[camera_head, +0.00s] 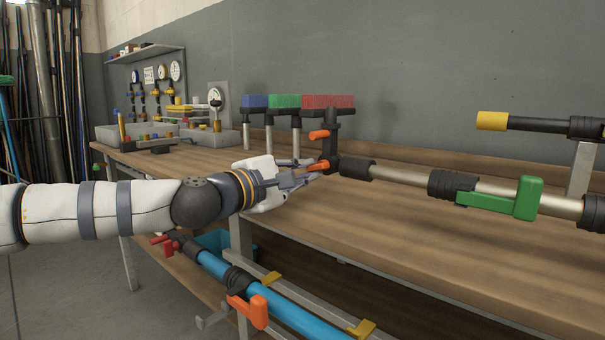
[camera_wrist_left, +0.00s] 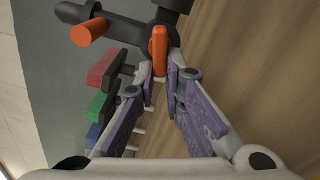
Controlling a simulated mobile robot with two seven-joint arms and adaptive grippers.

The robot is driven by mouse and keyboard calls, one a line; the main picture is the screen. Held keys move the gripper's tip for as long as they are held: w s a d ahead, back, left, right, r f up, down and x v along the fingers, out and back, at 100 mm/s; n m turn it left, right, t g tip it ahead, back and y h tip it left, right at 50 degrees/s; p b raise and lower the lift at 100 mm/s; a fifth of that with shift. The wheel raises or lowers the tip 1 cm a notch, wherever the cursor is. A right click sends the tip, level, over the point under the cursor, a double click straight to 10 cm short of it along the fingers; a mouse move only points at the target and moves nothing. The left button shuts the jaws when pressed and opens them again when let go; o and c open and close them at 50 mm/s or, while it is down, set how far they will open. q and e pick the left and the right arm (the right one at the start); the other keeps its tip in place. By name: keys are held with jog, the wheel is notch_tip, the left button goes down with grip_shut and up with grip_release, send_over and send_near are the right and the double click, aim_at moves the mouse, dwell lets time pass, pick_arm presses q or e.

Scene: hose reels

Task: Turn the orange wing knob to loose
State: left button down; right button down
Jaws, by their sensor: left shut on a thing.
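The orange wing knob (camera_head: 319,166) sits on a black fitting (camera_head: 333,150) at the left end of a metal pole, above the bench. My left gripper (camera_head: 309,173) reaches in from the left and is shut on the knob. In the left wrist view, the orange wing knob (camera_wrist_left: 158,48) stands between the two fingertips of my left gripper (camera_wrist_left: 161,72), its outer part showing beyond them. A second orange part, a round peg (camera_head: 319,134), sticks out of the same fitting above the knob. It also shows in the left wrist view (camera_wrist_left: 90,31). My right gripper is not in view.
The metal pole (camera_head: 402,175) with a green lever (camera_head: 527,199) runs right above the wooden bench (camera_head: 390,240). Blue, green and red brushes (camera_head: 328,101) stand behind. A blue pole (camera_head: 290,309) with an orange lever (camera_head: 248,309) lies lower in front. Gauges line the back left.

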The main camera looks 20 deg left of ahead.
pick_arm(q)
jog(key=shift+r, duration=0.25)
dwell(0.3)
jog(key=c, duration=1.7)
grip_release()
jog(key=shift+w+d+f, duration=0.1)
jog(key=shift+d+f, duration=0.05)
jog(key=shift+f, duration=0.05)
jog(key=v, duration=1.2)
